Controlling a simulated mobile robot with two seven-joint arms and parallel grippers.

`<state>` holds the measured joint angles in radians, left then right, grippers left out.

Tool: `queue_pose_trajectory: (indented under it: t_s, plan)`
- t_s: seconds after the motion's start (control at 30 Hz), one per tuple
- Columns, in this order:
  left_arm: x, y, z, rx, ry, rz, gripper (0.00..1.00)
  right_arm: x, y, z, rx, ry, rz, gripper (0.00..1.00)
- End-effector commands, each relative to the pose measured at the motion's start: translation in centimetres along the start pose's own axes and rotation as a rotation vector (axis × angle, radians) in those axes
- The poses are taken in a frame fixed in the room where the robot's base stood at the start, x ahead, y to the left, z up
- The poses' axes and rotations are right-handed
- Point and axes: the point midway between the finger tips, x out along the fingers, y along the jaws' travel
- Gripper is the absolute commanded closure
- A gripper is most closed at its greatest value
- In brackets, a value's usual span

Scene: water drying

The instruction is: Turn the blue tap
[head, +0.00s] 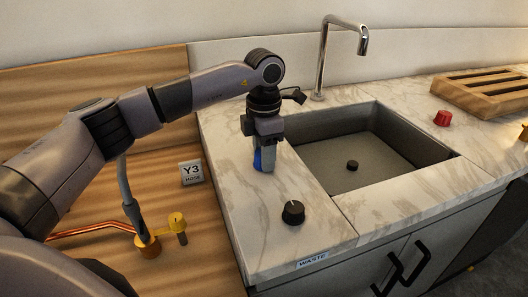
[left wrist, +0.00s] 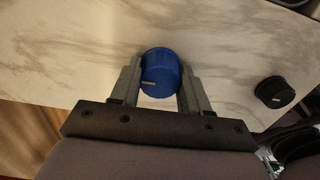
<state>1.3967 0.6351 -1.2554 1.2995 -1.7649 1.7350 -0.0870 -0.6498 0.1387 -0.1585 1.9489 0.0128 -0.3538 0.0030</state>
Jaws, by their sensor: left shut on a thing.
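The blue tap (left wrist: 160,72) is a round knob with a pale marker line, standing on the marble counter. In the head view only a sliver of the blue tap (head: 257,160) shows beside my finger. My left gripper (head: 264,165) points straight down over it. In the left wrist view my left gripper (left wrist: 159,85) has one finger on each side of the tap, shut on it. My right gripper is in neither view.
A black knob (head: 293,212) stands on the counter in front of the blue tap. The sink (head: 350,160) and chrome faucet (head: 321,60) are to the right. A red knob (head: 442,118) and wooden rack (head: 485,92) lie further right. A yellow valve (head: 177,222) and Y3 sign (head: 191,173) are left.

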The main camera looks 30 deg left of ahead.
Motion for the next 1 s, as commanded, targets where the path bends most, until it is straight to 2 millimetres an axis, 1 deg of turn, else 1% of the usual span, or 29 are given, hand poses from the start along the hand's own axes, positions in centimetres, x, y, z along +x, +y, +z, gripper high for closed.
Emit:
queue_pose_trajectory:
  t_s: [0.2,0.23,0.27,0.3,0.57,0.67,1.0]
  plan:
    - [-0.2,0.2,0.0,-0.007,-0.003,0.003,0.85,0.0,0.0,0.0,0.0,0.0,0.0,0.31]
    - [-0.2,0.2,0.0,-0.007,-0.003,0.003,0.45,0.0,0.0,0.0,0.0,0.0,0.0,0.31]
    - [-0.2,0.2,0.0,-0.006,-0.003,0.003,0.35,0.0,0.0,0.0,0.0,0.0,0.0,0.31]
    - [-0.2,0.1,0.0,-0.006,-0.003,0.002,0.29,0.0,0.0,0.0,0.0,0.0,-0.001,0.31]
    - [-0.1,0.1,0.0,-0.002,-0.002,0.001,0.29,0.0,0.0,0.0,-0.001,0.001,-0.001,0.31]
    - [-0.7,0.1,0.0,-0.002,-0.002,0.002,0.29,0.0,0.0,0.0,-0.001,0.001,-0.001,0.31]
    - [-5.9,0.1,0.1,-0.003,-0.004,0.003,0.29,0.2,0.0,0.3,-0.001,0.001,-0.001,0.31]
